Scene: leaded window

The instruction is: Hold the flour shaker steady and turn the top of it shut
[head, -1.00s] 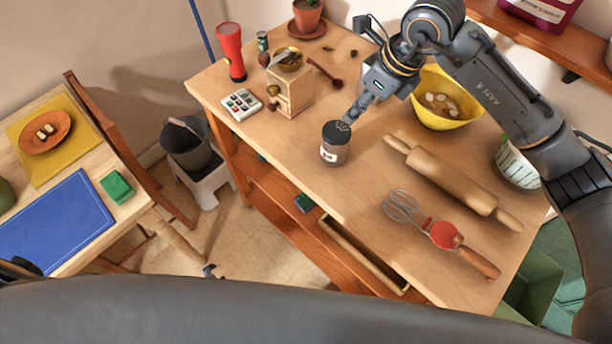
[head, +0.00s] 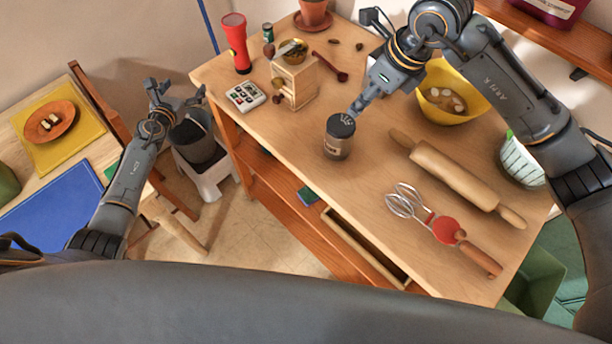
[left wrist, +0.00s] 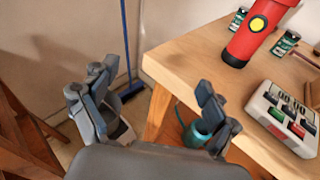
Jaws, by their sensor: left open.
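The flour shaker (head: 337,145), a small jar with a dark lid with pale marks on top, stands upright on the wooden table, left of the rolling pin. My right gripper (head: 358,108) is at the back right edge of the lid, its fingers pointing down at it. Its fingers are seen edge-on, so I cannot tell whether they are apart or touch the lid. My left gripper (head: 176,88) is open and empty, off the table's left side above the grey bucket, well away from the shaker. It also shows open in the left wrist view (left wrist: 157,77), where the shaker is not seen.
A red flashlight (head: 236,45), a keypad device (head: 246,96) and a wooden grinder (head: 294,82) stand on the table's left part. A yellow bowl (head: 452,102), rolling pin (head: 456,178) and whisk (head: 405,201) lie right of the shaker. The tabletop just left of the shaker is clear.

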